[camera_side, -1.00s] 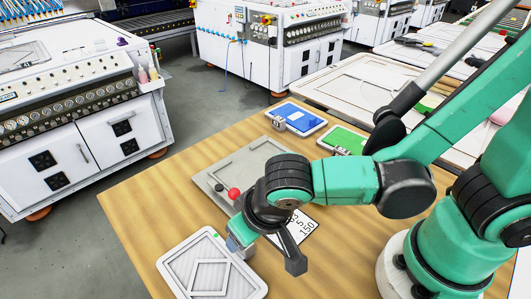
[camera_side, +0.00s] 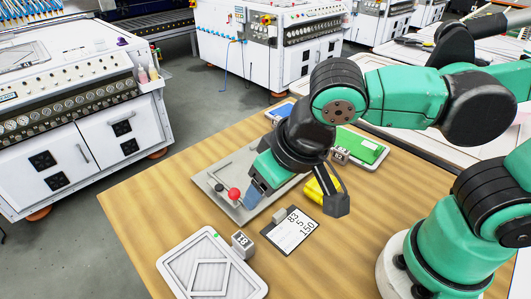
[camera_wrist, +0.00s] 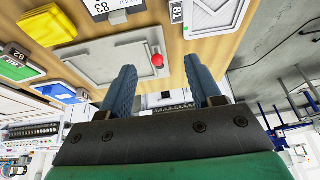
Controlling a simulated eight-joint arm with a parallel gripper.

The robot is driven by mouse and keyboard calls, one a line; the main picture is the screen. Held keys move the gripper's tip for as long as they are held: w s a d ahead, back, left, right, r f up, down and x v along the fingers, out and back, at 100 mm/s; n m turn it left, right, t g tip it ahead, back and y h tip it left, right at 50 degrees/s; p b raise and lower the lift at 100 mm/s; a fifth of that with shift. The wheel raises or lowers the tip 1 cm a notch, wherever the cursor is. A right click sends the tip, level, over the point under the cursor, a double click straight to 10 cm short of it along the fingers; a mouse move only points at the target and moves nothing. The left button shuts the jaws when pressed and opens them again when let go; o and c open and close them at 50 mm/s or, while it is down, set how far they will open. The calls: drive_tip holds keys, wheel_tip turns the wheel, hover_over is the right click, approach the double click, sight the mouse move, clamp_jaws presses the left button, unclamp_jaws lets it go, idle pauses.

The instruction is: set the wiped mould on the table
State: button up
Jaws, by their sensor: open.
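A pale mould (camera_side: 205,262) with a raised diamond pattern lies flat on the wooden table at the front left. It also shows at the top right of the wrist view (camera_wrist: 215,14). A grey tag block marked 81 (camera_side: 243,243) stands at its right edge. My gripper (camera_side: 255,198) is behind and right of the mould, apart from it, over the right side of the grey plate. Its blue fingers stand apart in the wrist view (camera_wrist: 160,66), with nothing between them in grip. The red knob shows beyond the fingertips.
A grey plate (camera_side: 210,176) with a red-knobbed lever (camera_side: 234,194) lies behind the mould. A number card (camera_side: 290,232), a yellow piece (camera_side: 318,188) and a green tray (camera_side: 362,147) lie to the right. Bare table (camera_side: 150,215) shows left of the mould.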

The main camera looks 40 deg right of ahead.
drive_tip(key=w+d+t, duration=0.2)
drive_tip(key=w+d, duration=0.2)
drive_tip(key=d, duration=0.8)
drive_tip(key=shift+d+r+t, duration=0.25)
drive_tip(key=shift+r+t, duration=0.05)
drive_tip(key=shift+r, duration=0.05)
